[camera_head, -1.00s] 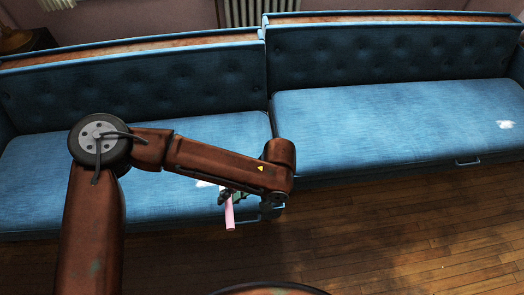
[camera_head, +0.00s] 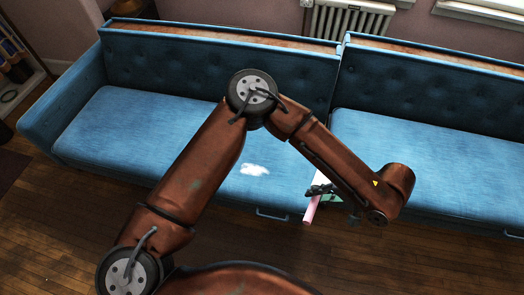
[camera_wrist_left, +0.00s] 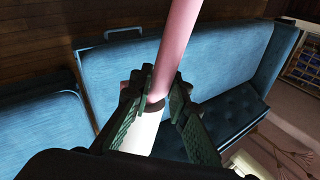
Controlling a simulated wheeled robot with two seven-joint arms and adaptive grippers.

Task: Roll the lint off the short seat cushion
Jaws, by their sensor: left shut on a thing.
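The left blue seat cushion (camera_head: 105,125) shows whole in width, partly behind my arm. A white lint patch (camera_head: 254,169) lies on it near the front edge. The right blue seat cushion (camera_head: 450,165) runs out of the picture, so I cannot compare their lengths. My left gripper (camera_head: 322,191) is shut on a lint roller with a pink handle (camera_head: 311,210), in front of the gap between the cushions and right of the lint. The left wrist view shows the pink handle (camera_wrist_left: 178,45) and white roll (camera_wrist_left: 140,135) on either side of the fingers. My right gripper is out of view.
Tufted blue backrests (camera_head: 215,65) with wooden tops rise behind the cushions. A metal handle (camera_head: 272,214) sticks out below the left cushion's front. A radiator (camera_head: 345,20) stands behind the sofa. The wooden floor (camera_head: 55,215) in front looks clear.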

